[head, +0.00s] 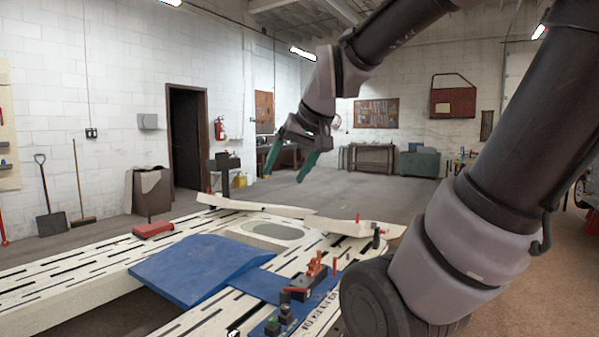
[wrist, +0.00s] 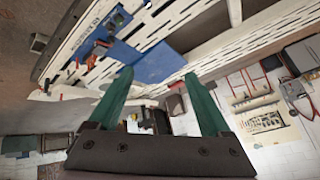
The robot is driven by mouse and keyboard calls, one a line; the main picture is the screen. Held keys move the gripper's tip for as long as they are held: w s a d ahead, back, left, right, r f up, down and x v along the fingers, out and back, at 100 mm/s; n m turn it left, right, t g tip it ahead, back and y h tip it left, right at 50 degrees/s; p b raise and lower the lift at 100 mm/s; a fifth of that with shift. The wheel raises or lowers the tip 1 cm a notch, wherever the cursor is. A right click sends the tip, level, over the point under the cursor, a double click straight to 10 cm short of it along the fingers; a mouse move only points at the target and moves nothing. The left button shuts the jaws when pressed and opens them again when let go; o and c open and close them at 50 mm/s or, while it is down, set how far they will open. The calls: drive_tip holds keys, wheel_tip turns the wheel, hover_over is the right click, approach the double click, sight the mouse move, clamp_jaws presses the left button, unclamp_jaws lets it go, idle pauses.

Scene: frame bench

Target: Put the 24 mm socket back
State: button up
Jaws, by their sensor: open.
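My gripper (head: 289,165) is raised in the air above the far side of the bench, with its two green fingers apart and nothing between them. In the wrist view my gripper (wrist: 160,90) also shows spread and empty. Small dark socket-like pieces (head: 285,313) stand on a blue mat at the near edge of the bench. A dark upright cylinder (head: 376,240) stands at the bench's right end. I cannot read any size marks, so I cannot tell which piece is the 24 mm socket.
The slotted white bench (head: 70,268) carries a blue panel (head: 195,268), a red-and-dark clamp-like tool (head: 312,275) and a red object (head: 153,229). A long pale beam (head: 285,211) lies across the far side. The air around my gripper is clear.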

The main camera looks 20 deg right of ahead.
drive_tip(key=s, duration=0.2)
drive_tip(key=s+m, duration=0.2)
drive_tip(key=s, duration=0.1)
drive_tip(key=shift+s+d, duration=0.3)
idle(0.9)
